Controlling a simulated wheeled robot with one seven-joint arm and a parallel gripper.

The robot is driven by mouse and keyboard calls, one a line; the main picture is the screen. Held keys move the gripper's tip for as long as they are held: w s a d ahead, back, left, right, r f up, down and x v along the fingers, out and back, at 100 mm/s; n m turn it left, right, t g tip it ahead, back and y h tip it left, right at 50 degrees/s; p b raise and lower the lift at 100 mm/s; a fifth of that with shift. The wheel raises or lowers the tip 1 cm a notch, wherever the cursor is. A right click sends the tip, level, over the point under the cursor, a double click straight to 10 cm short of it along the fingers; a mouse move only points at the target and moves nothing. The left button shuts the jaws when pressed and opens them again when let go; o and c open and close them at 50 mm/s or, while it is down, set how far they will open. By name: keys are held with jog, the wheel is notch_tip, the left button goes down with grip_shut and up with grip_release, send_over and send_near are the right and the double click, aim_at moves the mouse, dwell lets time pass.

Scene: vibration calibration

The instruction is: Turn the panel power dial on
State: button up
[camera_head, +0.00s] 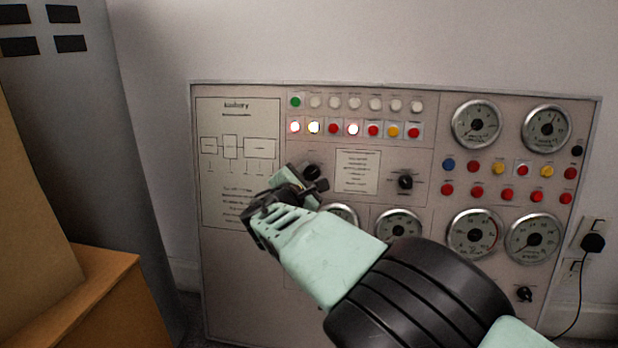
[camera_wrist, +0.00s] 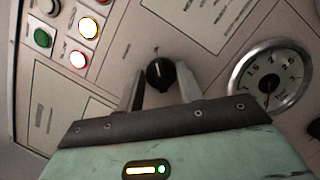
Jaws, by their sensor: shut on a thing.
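A black dial (camera_head: 312,171) sits on the upright grey control panel (camera_head: 245,270), below the rows of coloured buttons and left of a small printed card. My gripper (camera_head: 309,181) is at this dial, partly covering the area below it. In the wrist view the black dial (camera_wrist: 160,74) lies between the two fingers of my gripper (camera_wrist: 161,79), which are shut on it. A light pointer mark shows at the top of the knob. Its label is too small to read.
A second black dial (camera_head: 405,182) is to the right, and another (camera_head: 524,294) is low right. Several round gauges (camera_head: 478,124) fill the panel's right side. A grey cabinet (camera_head: 95,130) and a brown box (camera_head: 105,290) stand at left. A black plug (camera_head: 593,243) with cord is at right.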

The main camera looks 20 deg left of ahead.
jog(key=o, duration=1)
jog(key=shift+s+r, duration=0.1)
jog(key=shift+s, duration=0.4)
jog(key=s+p, duration=0.6)
jog(key=s, duration=1)
jog(key=shift+s+d, duration=0.25)
jog(key=shift+d, duration=0.1)
